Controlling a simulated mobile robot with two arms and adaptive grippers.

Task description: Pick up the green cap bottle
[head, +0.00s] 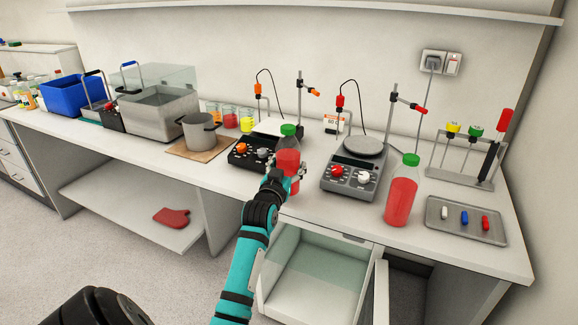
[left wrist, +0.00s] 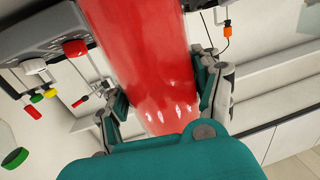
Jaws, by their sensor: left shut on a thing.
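A bottle of red liquid with a green cap (head: 288,131) is between the fingers of my left gripper (head: 285,172), near the counter's front edge. The left gripper is shut on this bottle's body. In the left wrist view the red bottle (left wrist: 145,50) fills the gap between the two teal and grey fingers. I cannot tell whether its base touches the counter. A second red bottle with a green cap (head: 401,197) stands upright on the counter to the right, apart from the gripper. My right gripper is not in view.
A hot plate stirrer (head: 352,180) stands between the two bottles, and another (head: 247,152) is just left of the held one. A tray with stir bars (head: 436,234) lies at the right. A pot (head: 198,135) stands farther left. An open drawer (head: 318,275) is below the counter.

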